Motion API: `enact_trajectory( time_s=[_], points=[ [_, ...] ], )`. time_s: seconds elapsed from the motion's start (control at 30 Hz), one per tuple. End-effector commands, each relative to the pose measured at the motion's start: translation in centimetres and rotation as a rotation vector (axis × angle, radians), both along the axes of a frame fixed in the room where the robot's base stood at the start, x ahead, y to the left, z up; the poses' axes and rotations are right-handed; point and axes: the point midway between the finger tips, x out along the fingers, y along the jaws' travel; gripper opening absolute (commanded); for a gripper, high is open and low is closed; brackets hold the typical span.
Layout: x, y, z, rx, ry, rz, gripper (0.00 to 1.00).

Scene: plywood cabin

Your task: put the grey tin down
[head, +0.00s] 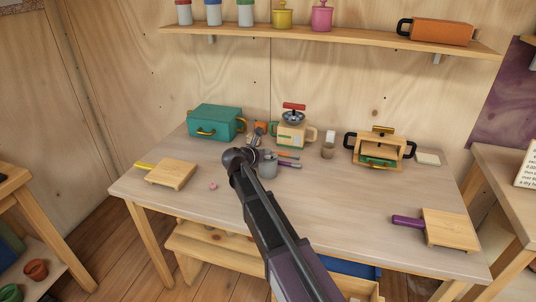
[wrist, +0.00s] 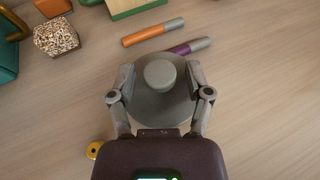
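The grey tin (wrist: 160,105) is round, with a paler round knob on its lid. It sits between the two fingers of my gripper (wrist: 160,78), which press against its sides. In the head view the tin (head: 267,168) shows just past the end of my arm, low over the middle of the table (head: 330,205) and upright. My gripper is partly hidden behind my arm there. I cannot tell whether the tin's base touches the table top.
An orange marker (wrist: 152,33) and a purple one (wrist: 188,48) lie close beyond the tin.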

Motion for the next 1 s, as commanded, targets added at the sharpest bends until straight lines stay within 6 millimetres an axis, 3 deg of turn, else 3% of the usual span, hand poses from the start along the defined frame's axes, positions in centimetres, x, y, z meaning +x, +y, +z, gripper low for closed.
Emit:
enact_trajectory(
  time_s=[0.43, 1.0],
  points=[
    [0.0, 0.0, 0.5, 0.0, 0.0, 0.0, 0.66],
    [-5.8, 4.9, 3.7, 0.0, 0.0, 0.002, 0.66]
  ],
)
